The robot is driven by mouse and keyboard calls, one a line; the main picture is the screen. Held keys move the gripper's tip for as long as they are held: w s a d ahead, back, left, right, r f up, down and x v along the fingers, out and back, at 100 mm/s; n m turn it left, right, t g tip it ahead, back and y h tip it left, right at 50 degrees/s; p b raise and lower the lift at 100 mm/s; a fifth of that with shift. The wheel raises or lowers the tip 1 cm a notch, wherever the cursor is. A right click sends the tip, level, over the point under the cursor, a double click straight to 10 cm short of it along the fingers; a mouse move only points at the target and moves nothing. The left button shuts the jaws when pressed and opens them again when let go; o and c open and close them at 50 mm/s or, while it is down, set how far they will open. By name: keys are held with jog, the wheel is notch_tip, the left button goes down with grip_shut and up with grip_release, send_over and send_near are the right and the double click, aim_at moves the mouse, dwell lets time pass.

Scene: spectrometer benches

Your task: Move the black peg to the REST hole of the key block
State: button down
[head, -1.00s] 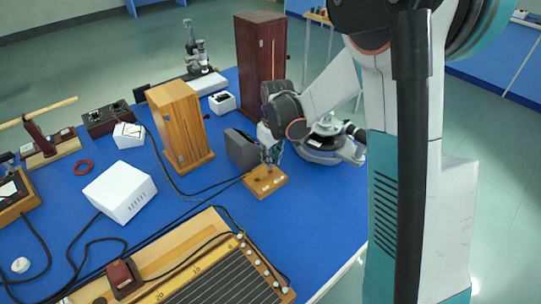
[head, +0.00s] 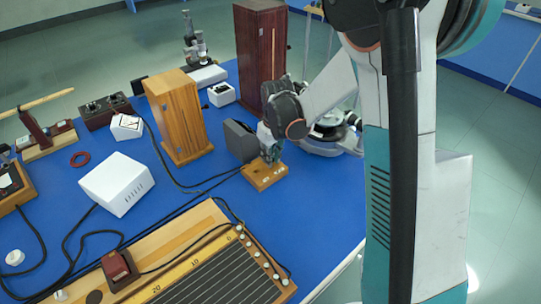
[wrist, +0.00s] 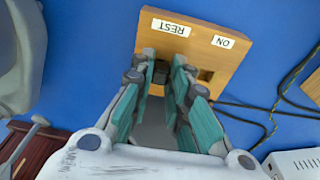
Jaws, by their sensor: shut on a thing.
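The wooden key block (head: 265,175) lies flat on the blue bench. In the wrist view the block (wrist: 222,62) carries a REST label (wrist: 171,28) and an ON label (wrist: 223,42), both upside down. A dark open hole (wrist: 206,75) shows below the ON label. My gripper (wrist: 163,70) is shut on the black peg (wrist: 160,73), at the block's REST side. The fingers hide most of the peg and the place under it, so I cannot tell whether it is in the REST hole or above it. In the head view my gripper (head: 269,158) is low over the block.
A grey box (head: 240,140) stands close behind the block. A wooden cabinet (head: 180,120) and a tall dark cabinet (head: 262,60) stand farther back. A round instrument (head: 325,135) is to the right. Cables (wrist: 265,125) run beside the block. Bare bench lies in front right.

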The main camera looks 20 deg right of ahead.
jog(key=c, duration=1.4)
grip_release()
jog(key=shift+c, duration=0.2)
jog(key=shift+r, duration=0.1)
notch_tip(320, 180, up, 12)
jog(key=s, duration=0.1)
jog(key=shift+s+d, duration=0.15)
jog(key=shift+d, duration=0.1)
jog(key=s+r+m+t, duration=0.2)
jog(key=s+r, duration=0.1)
jog(key=s, duration=0.8)
jog(key=s+r+m+t, duration=0.2)
jog(key=s+r+t, duration=0.1)
jog(key=s, duration=0.9)
jog(key=shift+a+r+t, duration=0.25)
jog(key=shift+r+t, duration=0.05)
jog(key=shift+r, duration=0.2)
